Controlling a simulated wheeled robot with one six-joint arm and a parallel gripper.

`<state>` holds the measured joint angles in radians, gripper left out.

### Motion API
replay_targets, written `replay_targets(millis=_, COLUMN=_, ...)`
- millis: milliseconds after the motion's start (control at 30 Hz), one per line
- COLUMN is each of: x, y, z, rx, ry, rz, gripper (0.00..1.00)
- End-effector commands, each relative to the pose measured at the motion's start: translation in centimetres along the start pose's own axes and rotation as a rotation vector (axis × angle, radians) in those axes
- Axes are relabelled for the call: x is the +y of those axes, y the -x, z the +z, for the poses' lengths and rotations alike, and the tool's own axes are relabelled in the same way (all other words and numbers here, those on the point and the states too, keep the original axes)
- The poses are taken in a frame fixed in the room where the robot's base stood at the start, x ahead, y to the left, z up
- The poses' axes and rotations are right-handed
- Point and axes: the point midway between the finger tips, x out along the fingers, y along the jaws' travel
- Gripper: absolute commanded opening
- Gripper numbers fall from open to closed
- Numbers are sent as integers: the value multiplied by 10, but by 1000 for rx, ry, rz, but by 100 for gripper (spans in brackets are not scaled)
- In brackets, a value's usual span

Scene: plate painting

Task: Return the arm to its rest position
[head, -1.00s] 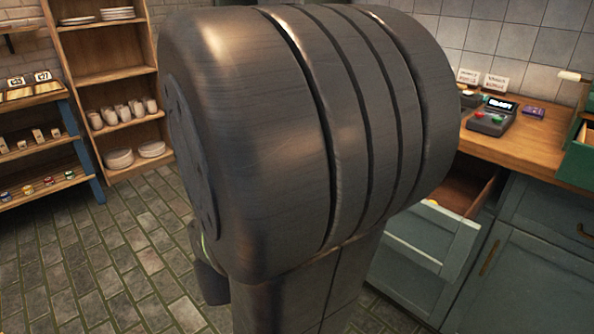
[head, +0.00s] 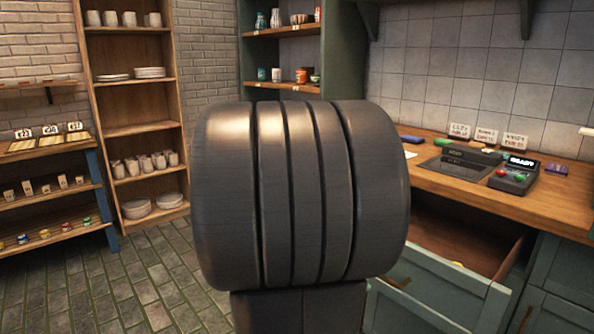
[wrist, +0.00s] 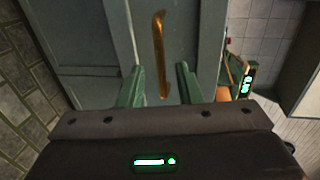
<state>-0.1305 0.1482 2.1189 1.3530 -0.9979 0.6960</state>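My gripper (wrist: 160,88) shows in the wrist view with its two green fingers apart and nothing between them. Beyond the fingers is a grey-green cabinet door with a brass handle (wrist: 160,50); I cannot tell how far the fingers are from it. In the head view a large dark ribbed part of my own arm fills the middle, and the gripper itself is hidden there.
An open drawer (head: 440,290) juts out from the counter at the right. On the wooden counter (head: 560,215) stand a device reading READY (head: 513,178) and small sign cards. A tall shelf (head: 140,130) holds cups and plates. Tiled floor (head: 150,275) is clear at the left.

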Motion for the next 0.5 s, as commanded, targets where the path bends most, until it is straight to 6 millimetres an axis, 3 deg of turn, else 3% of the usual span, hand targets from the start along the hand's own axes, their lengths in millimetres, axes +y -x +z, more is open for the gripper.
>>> replay_targets(millis=233, x=1, y=-26, z=-1, rx=3, ry=0, rz=0, gripper=32)
replay_targets(millis=500, x=0, y=-34, z=0, rx=0, ry=1, rz=0, gripper=32)
